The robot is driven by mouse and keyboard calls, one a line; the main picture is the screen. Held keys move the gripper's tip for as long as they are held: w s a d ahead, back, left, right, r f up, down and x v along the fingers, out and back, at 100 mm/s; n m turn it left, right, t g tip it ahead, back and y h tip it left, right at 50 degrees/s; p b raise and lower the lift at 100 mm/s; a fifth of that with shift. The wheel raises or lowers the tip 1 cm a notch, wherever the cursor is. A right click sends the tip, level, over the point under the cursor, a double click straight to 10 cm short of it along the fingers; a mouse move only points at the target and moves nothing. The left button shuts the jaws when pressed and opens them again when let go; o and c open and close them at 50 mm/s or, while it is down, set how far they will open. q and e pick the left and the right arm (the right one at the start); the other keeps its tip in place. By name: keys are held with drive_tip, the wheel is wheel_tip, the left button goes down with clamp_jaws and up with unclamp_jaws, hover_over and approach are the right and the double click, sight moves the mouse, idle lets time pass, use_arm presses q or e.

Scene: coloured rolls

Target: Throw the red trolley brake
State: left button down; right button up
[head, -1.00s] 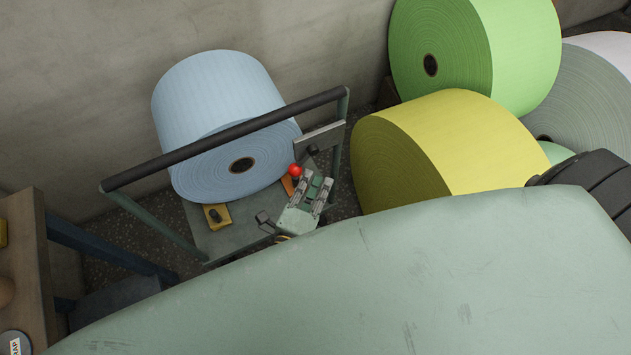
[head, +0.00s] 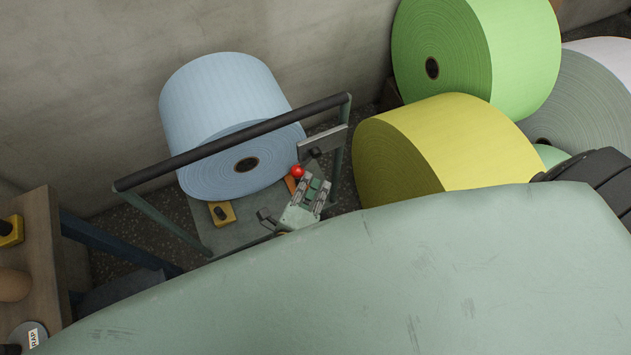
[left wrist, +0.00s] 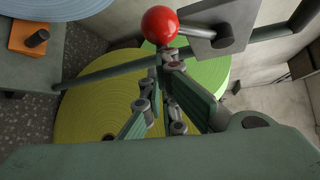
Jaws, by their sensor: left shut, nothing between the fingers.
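The trolley (head: 166,222) has a grey-green frame and a dark push bar, and carries a pale blue roll (head: 232,122). The red ball knob of the brake (head: 297,171) is at the trolley's right side, by a grey plate. My left gripper (head: 317,184) is just beside and below the knob in the head view. Its fingers are shut and empty; whether they touch the lever cannot be told. My right gripper is not in view.
A yellow roll (head: 448,140) and a green roll (head: 500,55) stand to the right. A wooden table (head: 48,235) is at the left edge. Yellow (head: 222,213) and orange blocks lie by the blue roll. A concrete wall (head: 90,90) closes the back.

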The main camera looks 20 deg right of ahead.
use_arm(q)
drive_tip(key=shift+a+r+m+g+y+p, duration=0.35)
drive_tip(key=shift+a+r+m+y+p, duration=0.5)
drive_tip(key=shift+p, duration=1.7)
drive_tip(key=shift+a+r+m+g+y+p, duration=0.4)
drive_tip(key=shift+a+r+y+p, duration=0.7)
drive_tip(key=shift+p, duration=1.45)
drive_tip(key=shift+a, duration=0.1)
